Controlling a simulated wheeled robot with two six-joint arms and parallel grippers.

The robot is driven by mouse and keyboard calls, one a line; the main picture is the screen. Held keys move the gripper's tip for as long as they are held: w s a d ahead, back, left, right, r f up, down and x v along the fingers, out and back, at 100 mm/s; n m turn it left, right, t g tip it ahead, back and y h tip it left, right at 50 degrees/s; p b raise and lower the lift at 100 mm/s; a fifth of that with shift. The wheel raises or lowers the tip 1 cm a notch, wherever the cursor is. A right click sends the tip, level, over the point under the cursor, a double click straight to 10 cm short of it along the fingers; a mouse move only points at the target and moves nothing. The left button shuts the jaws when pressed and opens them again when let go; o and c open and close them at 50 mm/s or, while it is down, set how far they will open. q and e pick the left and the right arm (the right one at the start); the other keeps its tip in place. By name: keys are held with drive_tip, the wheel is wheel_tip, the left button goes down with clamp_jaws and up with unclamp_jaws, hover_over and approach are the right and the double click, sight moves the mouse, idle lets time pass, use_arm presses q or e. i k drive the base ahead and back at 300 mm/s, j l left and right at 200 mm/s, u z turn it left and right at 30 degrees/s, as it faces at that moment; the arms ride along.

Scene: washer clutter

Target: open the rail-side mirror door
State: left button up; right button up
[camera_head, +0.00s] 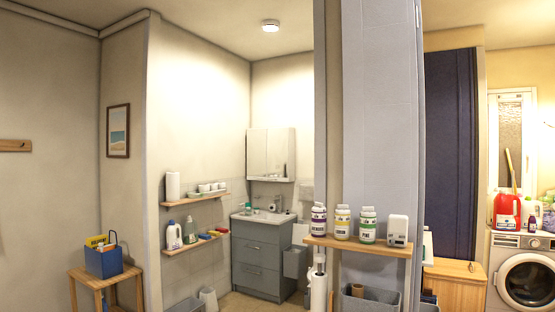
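A mirror cabinet (258,154) hangs on the back wall of the bathroom nook, above the sink. Its front shows mirror panels with a vertical seam near the middle, and a pale ledge (270,179) runs under it. The doors look shut, though the cabinet is far off and small. I cannot tell which panel is the rail-side door, and no rail is clear on it. Neither of my grippers is in view.
A grey vanity (262,262) with a sink (264,216) stands below the cabinet. Two wall shelves (197,197) hold bottles and cups. A bottle shelf (358,245) and a wide pillar (380,110) stand at right. A wooden stool (105,276) bears a blue box (103,262).

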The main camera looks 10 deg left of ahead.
sight(278, 138)
drive_tip(key=i+j+u, duration=0.5)
drive_tip(key=i+u, duration=0.25)
drive_tip(key=i+j+u, duration=0.4)
drive_tip(key=i+u, duration=0.8)
drive_tip(key=i, duration=0.2)
drive_tip(key=i+l+z, duration=0.15)
drive_tip(key=i+z, duration=1)
drive_tip(key=i+j+z, duration=0.2)
drive_tip(key=z, duration=0.15)
drive_tip(key=i+l+z, duration=0.2)
drive_tip(key=i+z, duration=0.25)
drive_tip(key=i, duration=0.4)
drive_tip(key=i+z, duration=0.45)
drive_tip(key=i, duration=0.35)
drive_tip(key=i+j, duration=0.15)
drive_tip(key=i, duration=0.7)
drive_tip(key=i+j+u, duration=0.15)
drive_tip(key=i, duration=0.65)
